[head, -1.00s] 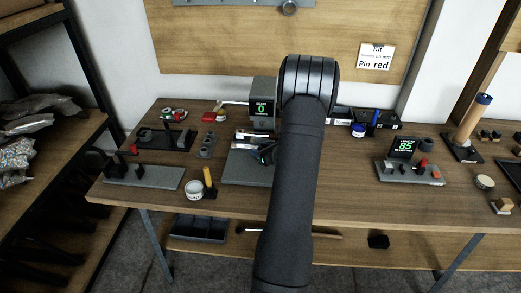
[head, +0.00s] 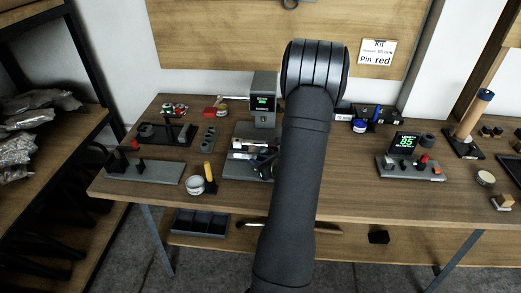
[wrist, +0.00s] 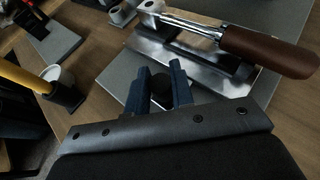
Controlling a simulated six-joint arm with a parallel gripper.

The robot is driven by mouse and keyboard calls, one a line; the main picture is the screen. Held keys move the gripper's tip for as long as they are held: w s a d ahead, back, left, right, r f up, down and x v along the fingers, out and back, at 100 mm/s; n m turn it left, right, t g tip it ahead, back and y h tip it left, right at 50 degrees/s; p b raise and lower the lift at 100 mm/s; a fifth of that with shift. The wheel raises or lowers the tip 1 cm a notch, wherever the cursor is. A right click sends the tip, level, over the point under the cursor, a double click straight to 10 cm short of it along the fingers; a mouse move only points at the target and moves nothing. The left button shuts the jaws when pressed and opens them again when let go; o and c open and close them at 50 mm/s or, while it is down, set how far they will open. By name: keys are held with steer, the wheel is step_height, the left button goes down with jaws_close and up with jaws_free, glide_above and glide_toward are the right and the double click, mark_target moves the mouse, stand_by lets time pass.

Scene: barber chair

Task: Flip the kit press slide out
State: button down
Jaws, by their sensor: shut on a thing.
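The kit press (head: 264,100) stands at the middle back of the bench, with a small lit display and a grey base plate (head: 240,172). In the wrist view its metal slide (wrist: 185,62) lies over the grey plate (wrist: 122,75). A lever with a brown handle (wrist: 268,50) crosses above the slide. My gripper (wrist: 160,78) has its two blue fingers closed on a dark round knob (wrist: 161,92) at the near side of the slide. In the head view my arm partly covers the press's right side, and the knob is hard to make out.
A white jar (head: 195,185) and a yellow-handled tool (head: 208,176) stand left of the press. Dark fixtures (head: 165,133) lie farther left. A display stand (head: 408,166) with small parts is at right. Bare bench lies between my arm and that stand.

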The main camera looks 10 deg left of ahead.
steer(key=shift+s, duration=1.9)
steer(key=c, duration=1.3)
jaws_free()
steer(key=shift+o, duration=0.2)
steer(key=shift+s+d+r, duration=0.15)
steer(key=shift+s+d, duration=0.05)
steer(key=shift+d, duration=0.05)
steer(key=v, duration=1.6)
steer(key=shift+s+d+r, duration=0.2)
steer(key=shift+s, duration=0.05)
steer(key=shift+a, duration=0.1)
